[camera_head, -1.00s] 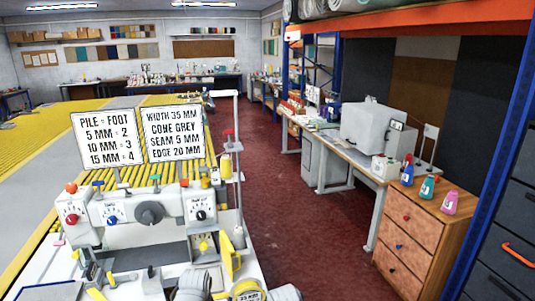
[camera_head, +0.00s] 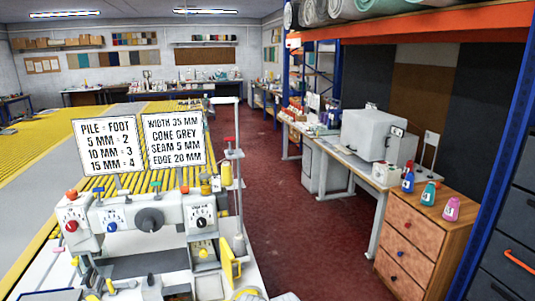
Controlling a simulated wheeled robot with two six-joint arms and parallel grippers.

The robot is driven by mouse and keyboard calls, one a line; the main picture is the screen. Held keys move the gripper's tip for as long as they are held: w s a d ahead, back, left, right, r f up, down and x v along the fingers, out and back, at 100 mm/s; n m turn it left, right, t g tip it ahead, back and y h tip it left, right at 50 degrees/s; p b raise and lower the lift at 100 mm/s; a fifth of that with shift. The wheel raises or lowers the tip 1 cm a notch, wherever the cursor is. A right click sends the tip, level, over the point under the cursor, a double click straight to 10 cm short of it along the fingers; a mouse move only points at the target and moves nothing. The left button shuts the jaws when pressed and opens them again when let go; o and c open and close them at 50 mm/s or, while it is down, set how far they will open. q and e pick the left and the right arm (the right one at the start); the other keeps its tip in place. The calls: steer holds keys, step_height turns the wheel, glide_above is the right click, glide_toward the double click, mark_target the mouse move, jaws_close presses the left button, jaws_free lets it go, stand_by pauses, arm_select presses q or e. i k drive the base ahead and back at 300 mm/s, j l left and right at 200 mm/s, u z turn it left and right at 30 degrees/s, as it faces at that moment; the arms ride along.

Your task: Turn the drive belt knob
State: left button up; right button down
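A white binding machine (camera_head: 173,212) stands at the lower left. Its front carries a large dark grey knob (camera_head: 149,220), a small blue knob (camera_head: 112,227), a red knob (camera_head: 71,226) on a white dial, a black pointer knob (camera_head: 201,222) on another white dial, and a yellow knob (camera_head: 203,252) lower down. Labels above the knobs are too small to read, so I cannot tell which one is the drive belt knob. Neither of my grippers is in view.
Two white signs (camera_head: 105,145) stand above the machine. A yellow roller table (camera_head: 40,220) lies behind and left. A red floor aisle (camera_head: 290,230) is free to the right. A wooden drawer cabinet (camera_head: 415,240) with bottles and a workbench (camera_head: 345,160) line the right side.

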mark_target(203, 252)
steer(key=u, duration=0.55)
steer(key=l+u, duration=0.75)
steer(key=l, duration=0.25)
steer(key=l+u, duration=0.1)
steer(key=l, duration=0.65)
steer(key=l+u, duration=0.1)
steer(key=l, duration=0.7)
steer(key=k, duration=0.05)
